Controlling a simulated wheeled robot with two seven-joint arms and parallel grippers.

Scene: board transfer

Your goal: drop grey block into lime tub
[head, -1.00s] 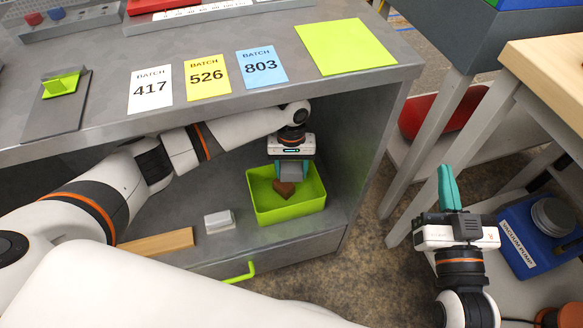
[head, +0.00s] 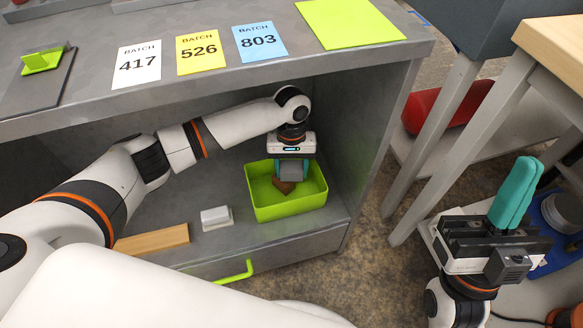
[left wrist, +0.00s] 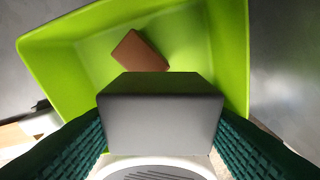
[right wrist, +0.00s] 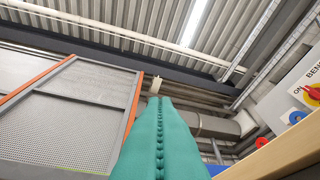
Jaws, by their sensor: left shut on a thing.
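The lime tub (head: 290,211) stands on the shelf inside the grey bench, at its right end. My left gripper (head: 291,172) is over the tub, shut on the grey block (head: 291,170). In the left wrist view the grey block (left wrist: 161,120) sits between the two teal fingers, with the lime tub (left wrist: 60,60) around and below it. A brown block (left wrist: 138,52) lies in the tub beyond the grey block. My right gripper (head: 514,192) is raised at the right, clear of the bench, its teal fingers together with nothing between them.
On the shelf left of the tub are a white-grey block (head: 216,218) and a wooden strip (head: 150,240). The bench top (head: 300,62) is above my left arm. A wooden-topped table (head: 556,48) and a red object (head: 447,108) are at the right.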

